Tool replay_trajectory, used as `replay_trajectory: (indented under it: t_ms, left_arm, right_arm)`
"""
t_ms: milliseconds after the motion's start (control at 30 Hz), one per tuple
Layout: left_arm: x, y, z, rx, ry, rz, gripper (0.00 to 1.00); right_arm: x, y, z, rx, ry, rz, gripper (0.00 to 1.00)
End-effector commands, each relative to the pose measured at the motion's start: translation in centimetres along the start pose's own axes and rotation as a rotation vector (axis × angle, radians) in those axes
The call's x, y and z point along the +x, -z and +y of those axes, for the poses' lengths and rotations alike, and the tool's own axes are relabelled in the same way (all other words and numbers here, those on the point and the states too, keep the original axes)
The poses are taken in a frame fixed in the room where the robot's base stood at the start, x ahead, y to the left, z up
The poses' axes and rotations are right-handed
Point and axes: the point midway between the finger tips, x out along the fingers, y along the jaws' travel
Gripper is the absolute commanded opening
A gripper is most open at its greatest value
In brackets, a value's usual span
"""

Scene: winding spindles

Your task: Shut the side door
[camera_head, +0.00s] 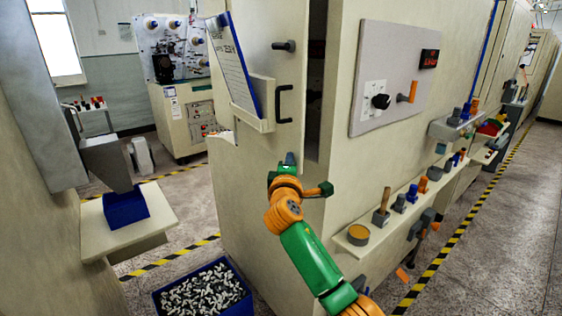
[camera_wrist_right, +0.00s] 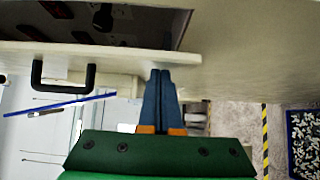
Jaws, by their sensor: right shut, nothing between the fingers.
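The beige side door (camera_head: 262,24) stands ajar in the head view, with a dark gap (camera_head: 315,95) between its right edge and the machine cabinet. It carries a black handle (camera_head: 284,104) and a dark latch knob (camera_head: 284,46). My right gripper (camera_head: 289,158) is shut and empty, low at the door's face near its free edge, below the handle. In the right wrist view, the shut blue fingers (camera_wrist_right: 160,85) point at the door edge (camera_wrist_right: 185,58); contact is not clear. The handle (camera_wrist_right: 62,78) is to their left. My left gripper is out of view.
A clipboard (camera_head: 232,68) sits in a holder (camera_head: 254,118) on the door. A control panel (camera_head: 395,75) and a shelf with spindles (camera_head: 357,234) are on the cabinet to the right. A blue bin of small parts (camera_head: 240,306) stands on the floor at lower left.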

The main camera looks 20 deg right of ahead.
Motion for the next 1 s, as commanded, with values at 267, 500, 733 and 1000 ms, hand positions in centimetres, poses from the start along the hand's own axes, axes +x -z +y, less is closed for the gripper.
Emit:
replay_trajectory:
  t_ms: [267,500,733,1000]
  left_arm:
    - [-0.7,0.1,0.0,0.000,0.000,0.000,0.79]
    - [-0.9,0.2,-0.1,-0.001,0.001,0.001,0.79]
    - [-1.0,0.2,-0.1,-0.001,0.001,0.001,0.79]
    - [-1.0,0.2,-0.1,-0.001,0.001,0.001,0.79]
  right_arm:
    - [2.3,-3.3,0.1,-0.002,0.001,-0.002,0.00]
    - [3.7,-5.0,0.0,0.000,0.001,-0.001,0.00]
    - [4.3,-5.8,0.1,-0.001,-0.002,-0.004,0.00]
    - [4.5,-6.1,0.1,-0.002,-0.002,-0.007,0.00]
